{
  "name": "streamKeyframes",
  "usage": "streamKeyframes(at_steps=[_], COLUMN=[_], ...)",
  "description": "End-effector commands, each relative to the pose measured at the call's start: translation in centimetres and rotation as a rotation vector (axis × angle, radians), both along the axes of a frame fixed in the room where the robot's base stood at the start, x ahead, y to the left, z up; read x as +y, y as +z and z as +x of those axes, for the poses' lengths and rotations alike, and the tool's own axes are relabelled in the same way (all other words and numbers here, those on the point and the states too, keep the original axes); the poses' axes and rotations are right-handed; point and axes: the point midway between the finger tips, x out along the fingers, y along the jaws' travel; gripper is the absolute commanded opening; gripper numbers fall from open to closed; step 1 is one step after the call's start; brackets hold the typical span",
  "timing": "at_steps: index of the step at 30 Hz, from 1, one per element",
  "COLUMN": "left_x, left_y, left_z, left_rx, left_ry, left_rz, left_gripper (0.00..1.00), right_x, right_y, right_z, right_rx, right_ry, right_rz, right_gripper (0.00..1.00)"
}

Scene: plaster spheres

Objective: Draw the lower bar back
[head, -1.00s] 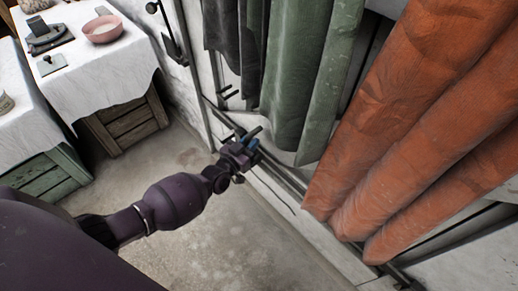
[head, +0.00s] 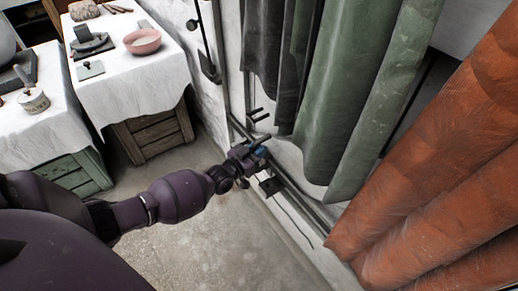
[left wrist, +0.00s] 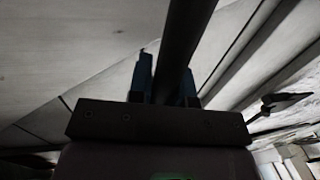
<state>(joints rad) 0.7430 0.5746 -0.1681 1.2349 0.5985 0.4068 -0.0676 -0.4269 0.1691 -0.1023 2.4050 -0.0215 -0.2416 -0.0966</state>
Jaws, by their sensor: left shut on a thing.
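The lower bar (left wrist: 182,35) is a dark, round rod. In the left wrist view it runs up between the two blue-tipped fingers of my left gripper (left wrist: 166,82), which is shut on it. The rest of the bar is hidden by the gripper or too small to make out. My right gripper is not in view.
Green curtains (head: 345,95) and orange curtains (head: 440,180) hang close on the right. Cloth-covered tables (head: 115,75) stand left. The floor (head: 215,245) is clear.

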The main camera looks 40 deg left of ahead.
Motion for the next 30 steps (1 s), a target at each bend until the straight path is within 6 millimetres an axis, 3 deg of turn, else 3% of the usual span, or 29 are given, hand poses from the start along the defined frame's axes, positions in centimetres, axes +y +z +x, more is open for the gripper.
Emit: streamKeyframes(at_steps=[1,2,6,19,30], left_x=[0.7,0.7,0.6,0.5,1.5], left_y=[0.3,0.4,0.3,0.3,0.6], left_z=[0.3,0.3,0.3,-0.7,-6.4], left_rx=[-0.004,-0.004,-0.004,-0.002,-0.006], left_ry=[0.01,0.01,0.009,0.005,0.007], left_rz=[0.004,0.004,0.003,0.002,0.002], left_gripper=[0.0,0.22,0.43,0.44,0.44], right_x=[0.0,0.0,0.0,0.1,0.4], right_y=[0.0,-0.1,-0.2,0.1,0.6], right_z=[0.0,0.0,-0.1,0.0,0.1], right_rx=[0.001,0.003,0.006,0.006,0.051], right_ry=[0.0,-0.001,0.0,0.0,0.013], right_rz=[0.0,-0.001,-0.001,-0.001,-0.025], right_gripper=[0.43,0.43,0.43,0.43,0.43])
